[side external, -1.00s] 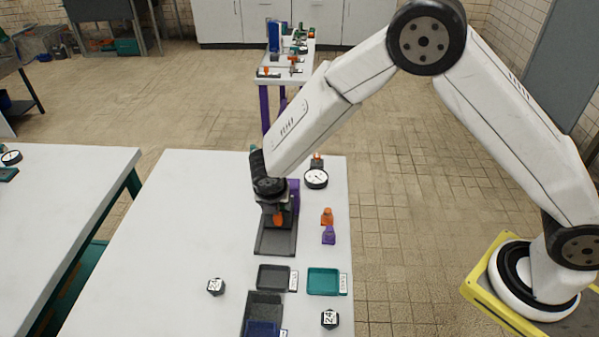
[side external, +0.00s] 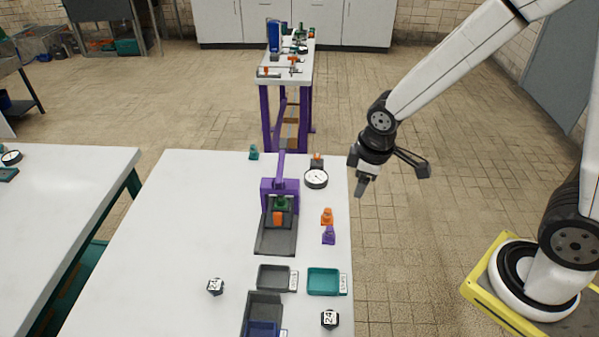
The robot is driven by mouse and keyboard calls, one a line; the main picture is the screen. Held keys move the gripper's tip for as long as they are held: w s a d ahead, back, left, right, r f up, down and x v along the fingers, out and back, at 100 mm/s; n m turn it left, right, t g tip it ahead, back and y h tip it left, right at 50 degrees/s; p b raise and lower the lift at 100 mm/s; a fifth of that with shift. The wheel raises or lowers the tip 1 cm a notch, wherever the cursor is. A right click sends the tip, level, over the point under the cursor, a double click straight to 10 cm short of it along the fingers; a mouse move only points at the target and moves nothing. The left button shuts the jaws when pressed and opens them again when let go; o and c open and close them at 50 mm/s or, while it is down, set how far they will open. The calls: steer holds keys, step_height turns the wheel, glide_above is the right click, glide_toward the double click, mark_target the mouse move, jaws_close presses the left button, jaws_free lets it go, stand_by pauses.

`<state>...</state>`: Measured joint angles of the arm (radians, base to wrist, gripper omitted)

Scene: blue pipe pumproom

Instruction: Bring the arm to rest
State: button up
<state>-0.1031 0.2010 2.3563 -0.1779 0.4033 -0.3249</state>
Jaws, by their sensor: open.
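My gripper (side external: 361,186) hangs at the right edge of the white table (side external: 190,220), past the gauge and above the tiled floor. Its fingers point down, and nothing shows between them. My arm reaches to it from the upper right. A purple press (side external: 280,187) stands on the table to the left of the gripper, apart from it. A green and orange piece (side external: 279,213) sits in the press on its dark base.
A dial gauge (side external: 316,178) and orange and purple pieces (side external: 328,225) stand near the table's right edge. Grey (side external: 273,278) and teal (side external: 323,281) trays lie in front. A purple-legged bench (side external: 287,75) stands behind.

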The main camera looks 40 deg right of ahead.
steer(key=s+d+r+m, duration=0.1)
steer(key=s+d+m, duration=0.1)
steer(key=s+m, duration=0.3)
steer(key=shift+s+m+y, duration=0.3)
steer(key=shift+m, duration=0.6)
